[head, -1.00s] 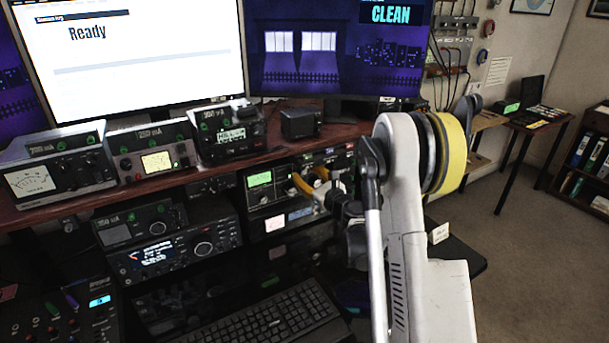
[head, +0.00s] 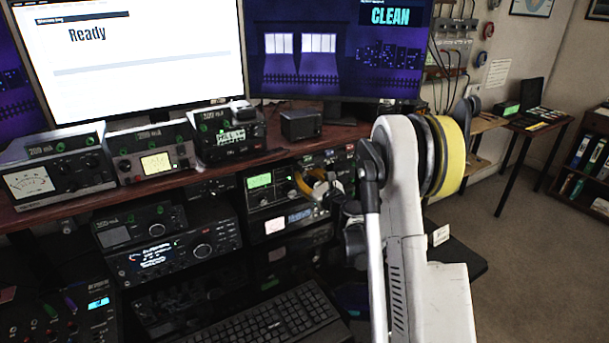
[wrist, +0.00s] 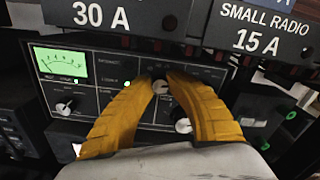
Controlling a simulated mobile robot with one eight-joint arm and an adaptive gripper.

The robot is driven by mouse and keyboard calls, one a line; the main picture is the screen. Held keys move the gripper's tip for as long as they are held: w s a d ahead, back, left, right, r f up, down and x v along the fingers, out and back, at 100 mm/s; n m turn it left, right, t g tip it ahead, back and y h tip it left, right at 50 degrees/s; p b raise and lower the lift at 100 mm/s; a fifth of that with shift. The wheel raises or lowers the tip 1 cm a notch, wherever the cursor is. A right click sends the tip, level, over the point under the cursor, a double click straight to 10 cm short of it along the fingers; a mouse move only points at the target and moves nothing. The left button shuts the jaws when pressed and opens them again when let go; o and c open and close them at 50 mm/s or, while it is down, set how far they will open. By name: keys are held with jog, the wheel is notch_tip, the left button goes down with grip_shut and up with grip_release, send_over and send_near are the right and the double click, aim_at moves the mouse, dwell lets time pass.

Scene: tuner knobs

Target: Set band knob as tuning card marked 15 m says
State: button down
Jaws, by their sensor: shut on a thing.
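The tuner (head: 262,200) is a dark unit with a green-lit meter, on the shelf under the desk top. In the wrist view its panel (wrist: 110,88) fills the middle, with the green meter (wrist: 60,63) at left. My gripper (wrist: 159,84) has its two yellow fingers closed around a small round knob (wrist: 161,88) at the panel's upper middle. The knob's label and pointer are too small or covered to read. A left knob (wrist: 66,105) and a lower right knob (wrist: 183,125) stand free. A small white card (head: 440,234) lies right of my arm; its writing is not legible.
Panels marked 30 A (wrist: 105,14) and SMALL RADIO 15 A (wrist: 262,28) sit just above the fingers. A keyboard (head: 265,320) lies in front below. A radio (head: 175,252) stands left of the tuner. The floor at right is open.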

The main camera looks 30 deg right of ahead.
jog(key=n+b, duration=0.1)
jog(key=n, duration=0.4)
jog(key=shift+n, duration=0.4)
jog(key=n+b, duration=0.1)
jog(key=n, duration=0.4)
dwell(0.4)
jog(key=c, duration=1.3)
grip_release()
jog(key=shift+a, duration=0.1)
jog(key=shift+o, duration=0.2)
